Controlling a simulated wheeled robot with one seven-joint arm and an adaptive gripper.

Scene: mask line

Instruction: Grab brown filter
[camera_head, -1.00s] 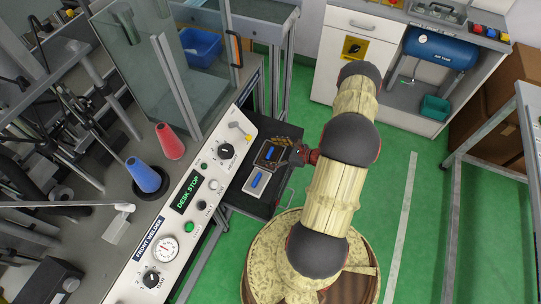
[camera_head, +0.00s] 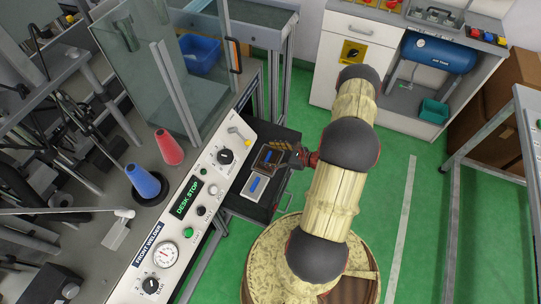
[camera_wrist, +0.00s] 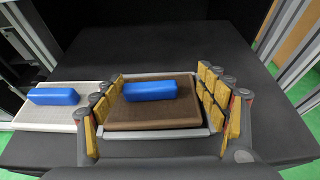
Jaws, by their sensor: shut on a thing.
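The brown filter (camera_head: 266,161) is a flat square block with a blue bar handle on top. It lies on a dark shelf (camera_wrist: 160,50) beside the welder panel. In the wrist view the brown filter (camera_wrist: 155,118) sits between the yellow-padded fingers of my gripper (camera_wrist: 160,98), which are shut on its left and right sides. In the head view my gripper (camera_head: 281,150) reaches it from the right, and the fingertips are small and partly hidden there. I cannot tell whether the filter is lifted off the shelf.
A white filter (camera_head: 255,188) with a blue handle lies close by; it also shows left of my gripper in the wrist view (camera_wrist: 35,118). The welder panel (camera_head: 190,205) borders the shelf on the left. Red (camera_head: 169,147) and blue (camera_head: 143,181) cones stand beyond. Green floor is open on the right.

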